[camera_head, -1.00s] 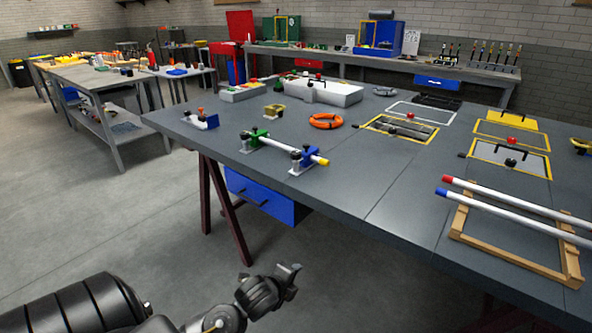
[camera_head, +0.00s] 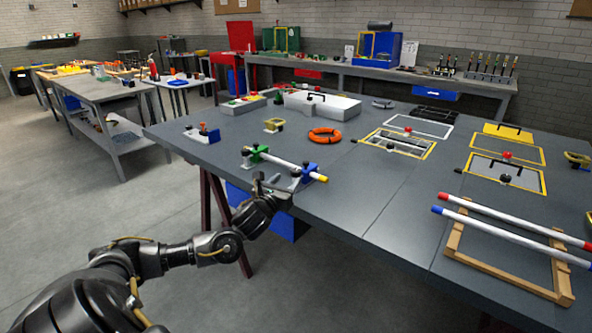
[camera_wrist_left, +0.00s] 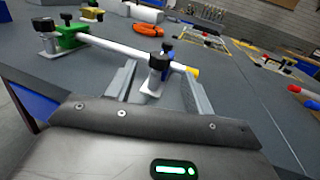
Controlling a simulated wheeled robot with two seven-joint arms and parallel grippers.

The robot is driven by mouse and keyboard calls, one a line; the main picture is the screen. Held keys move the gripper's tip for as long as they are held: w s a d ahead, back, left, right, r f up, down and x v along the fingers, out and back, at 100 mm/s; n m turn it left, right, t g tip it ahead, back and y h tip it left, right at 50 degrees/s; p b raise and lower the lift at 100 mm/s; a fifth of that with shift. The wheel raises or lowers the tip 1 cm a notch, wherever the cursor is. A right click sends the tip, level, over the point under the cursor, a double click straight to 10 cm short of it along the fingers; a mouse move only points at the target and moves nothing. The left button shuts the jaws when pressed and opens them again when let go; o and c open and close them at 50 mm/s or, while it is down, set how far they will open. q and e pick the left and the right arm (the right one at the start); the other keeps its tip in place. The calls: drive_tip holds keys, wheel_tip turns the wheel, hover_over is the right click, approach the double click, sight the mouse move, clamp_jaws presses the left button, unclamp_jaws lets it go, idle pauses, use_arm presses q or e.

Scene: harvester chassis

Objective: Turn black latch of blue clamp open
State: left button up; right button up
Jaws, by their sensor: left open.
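The blue clamp (camera_head: 308,171) stands near the front edge of the grey table and holds the right part of a white rod (camera_head: 284,163) with a yellow end. In the left wrist view the blue clamp (camera_wrist_left: 154,79) shows between my two finger plates, with its black latch (camera_wrist_left: 161,49) on top. My left gripper (camera_head: 277,181) is open and empty, just in front of the blue clamp at the table edge. It partly hides the clamp in the head view. I cannot tell if the fingers touch it. My right gripper is out of view.
A green clamp (camera_head: 255,154) holds the left part of the rod. An orange ring (camera_head: 324,135) lies behind. A wooden frame (camera_head: 500,260) with two more rods is at the right. The table between it and the blue clamp is clear.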

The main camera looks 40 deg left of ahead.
sight(294, 173)
use_arm(q)
drive_tip(key=p+x, duration=0.1)
drive_tip(key=x, duration=0.7)
drive_tip(key=shift+f, duration=0.1)
drive_tip(key=c, duration=0.9)
